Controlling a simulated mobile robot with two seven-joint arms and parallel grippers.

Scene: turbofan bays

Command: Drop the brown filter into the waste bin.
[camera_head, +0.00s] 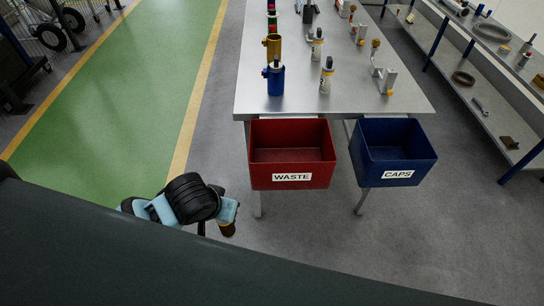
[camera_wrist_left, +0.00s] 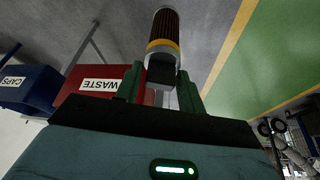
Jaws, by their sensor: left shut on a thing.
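The brown filter (camera_wrist_left: 164,28) is a dark pleated cylinder with a yellow band and a pale collar. My left gripper (camera_wrist_left: 161,80) is shut on its dark end block, and the pleated body sticks out beyond the fingers. In the head view the filter (camera_head: 228,229) hangs below my left gripper (camera_head: 229,211), low over the grey floor. Both are left of and nearer than the waste bin (camera_head: 323,176), apart from it. The red open-topped bin, labelled WASTE, looks empty. It also shows in the left wrist view (camera_wrist_left: 68,99), behind the left finger. My right gripper is not in view.
A blue bin labelled CAPS (camera_head: 372,176) hangs right of the waste bin. Both are at the front edge of a metal table (camera_head: 300,98) bearing several filters and fittings. A shelf rack (camera_head: 485,100) stands at right. The green walkway (camera_head: 125,95) is clear.

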